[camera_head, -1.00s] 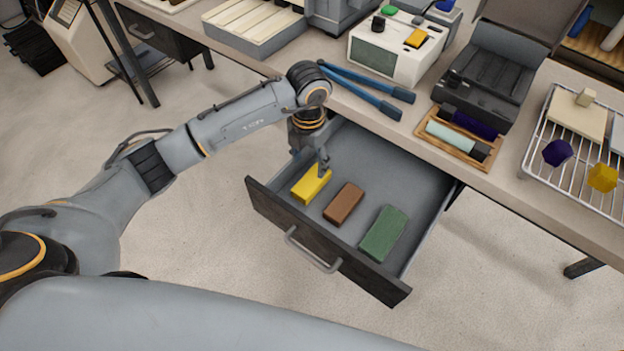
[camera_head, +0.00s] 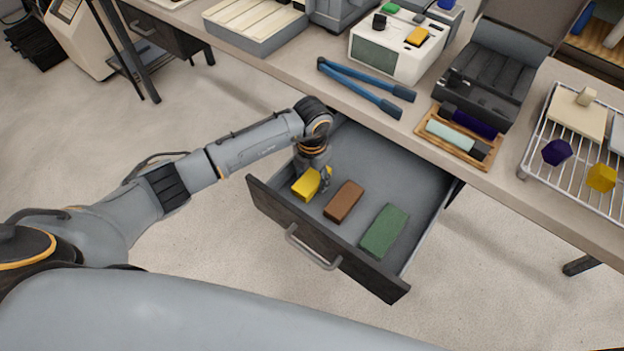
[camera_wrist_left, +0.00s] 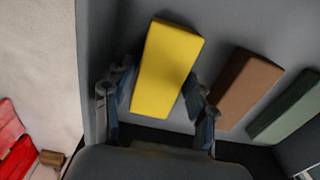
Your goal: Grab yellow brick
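The yellow brick (camera_head: 307,185) lies at the left end of the open drawer (camera_head: 411,168). It also shows in the left wrist view (camera_wrist_left: 166,68), between the two fingers. My left gripper (camera_head: 323,180) is low over the drawer at the brick, and its wrist hides part of the brick in the head view. In the left wrist view my left gripper (camera_wrist_left: 158,100) is open, with one finger on each side of the brick's near end. Whether the fingers touch the brick, I cannot tell. My right gripper is not in view.
A brown brick (camera_head: 344,201) lies just right of the yellow one, close to the right finger. A green brick (camera_head: 384,231) lies farther right. The drawer front with its handle (camera_head: 313,247) and the tabletop edge (camera_head: 400,135) bound the space.

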